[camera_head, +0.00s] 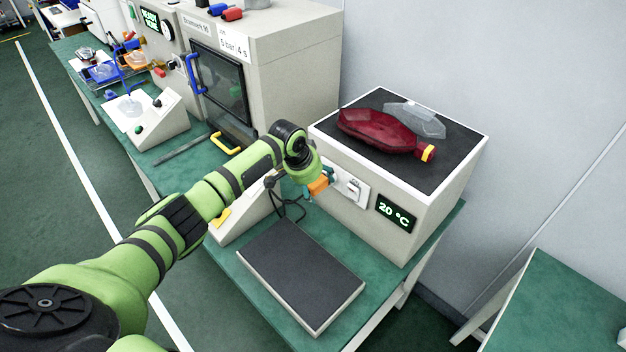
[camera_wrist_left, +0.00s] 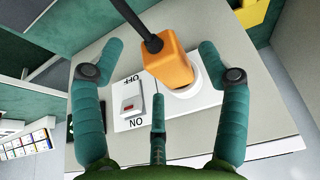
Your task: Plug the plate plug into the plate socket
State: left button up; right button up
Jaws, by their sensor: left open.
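The orange plate plug (camera_wrist_left: 168,66) with a black cable is at the round white plate socket (camera_wrist_left: 197,80) in the left wrist view. It covers part of the socket, and how deep it sits cannot be told. In the head view the plug (camera_head: 318,185) is at the front of the heated box (camera_head: 385,232), partly hidden by my left gripper (camera_head: 308,176). My left gripper's teal fingers (camera_wrist_left: 161,58) are spread open, one on each side of the plug and a third below it in the left wrist view, with gaps visible. My right gripper is not in view.
An ON/OFF switch (camera_wrist_left: 131,104) is beside the socket. The box's display (camera_head: 397,213) reads 20 °C; a red lamp cover (camera_head: 375,130) and a clear cover (camera_head: 415,118) lie on its dark top. A dark flat plate (camera_head: 290,270) lies on the green table (camera_head: 240,290).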

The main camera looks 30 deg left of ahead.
pick_arm(q)
jog(key=v, duration=1.2)
jog(key=shift+w, duration=0.1)
dwell(1.3)
